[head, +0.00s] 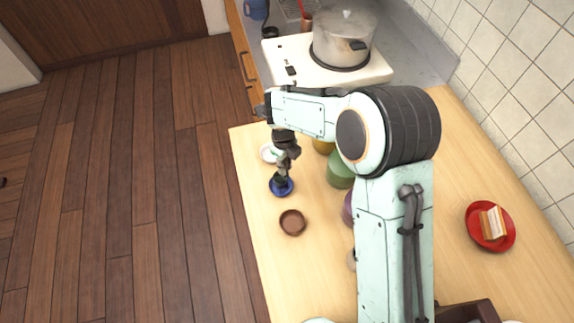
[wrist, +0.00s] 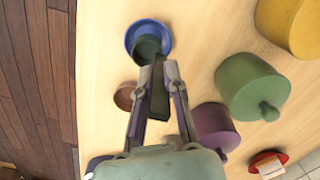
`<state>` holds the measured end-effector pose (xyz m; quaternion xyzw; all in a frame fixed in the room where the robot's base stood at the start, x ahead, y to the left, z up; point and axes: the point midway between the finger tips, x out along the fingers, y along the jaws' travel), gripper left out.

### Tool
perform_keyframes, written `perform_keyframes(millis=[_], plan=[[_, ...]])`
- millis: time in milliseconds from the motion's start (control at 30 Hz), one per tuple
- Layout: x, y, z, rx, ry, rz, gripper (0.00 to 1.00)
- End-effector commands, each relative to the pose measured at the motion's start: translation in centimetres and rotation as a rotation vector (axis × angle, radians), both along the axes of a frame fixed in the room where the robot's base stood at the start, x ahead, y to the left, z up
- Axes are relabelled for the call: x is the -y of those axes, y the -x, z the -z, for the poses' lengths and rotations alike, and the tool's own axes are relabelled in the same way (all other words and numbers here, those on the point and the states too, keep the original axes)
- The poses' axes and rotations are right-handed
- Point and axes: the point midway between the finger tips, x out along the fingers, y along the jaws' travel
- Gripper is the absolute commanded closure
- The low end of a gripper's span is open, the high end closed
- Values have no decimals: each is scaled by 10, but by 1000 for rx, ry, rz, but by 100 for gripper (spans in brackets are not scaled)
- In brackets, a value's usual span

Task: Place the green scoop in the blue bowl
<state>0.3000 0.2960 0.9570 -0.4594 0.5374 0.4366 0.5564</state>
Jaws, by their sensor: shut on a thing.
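The dark green scoop (wrist: 147,47) shows in the wrist view, its handle running back between my fingers. The blue bowl (wrist: 131,36) is near the top of the wrist view, and the scoop's head overlaps it. In the head view the blue bowl (head: 288,190) stands near the table's left edge. My gripper (head: 284,168) points down at the bowl, and it also shows in the wrist view (wrist: 158,72). It is shut on the scoop's handle. I cannot tell whether the scoop's head touches the bowl.
A brown bowl (head: 292,223) and a white bowl (head: 266,154) stand on either side. Lidded green (wrist: 245,82), purple (wrist: 213,132) and yellow (wrist: 292,25) pots stand to the right. A red plate (head: 479,238) holds a sandwich. A stove with a steel pot (head: 340,38) is at the back.

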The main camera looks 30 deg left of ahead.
Motion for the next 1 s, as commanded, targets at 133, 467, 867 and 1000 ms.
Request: perform_keyframes(millis=[133, 467, 867, 1000], plan=[[1, 1, 24, -4, 2, -1, 100], [1, 1, 30, -1, 0, -1, 100], [0, 1, 32, -1, 0, 0, 64], [0, 0, 28, 0, -1, -1, 64]])
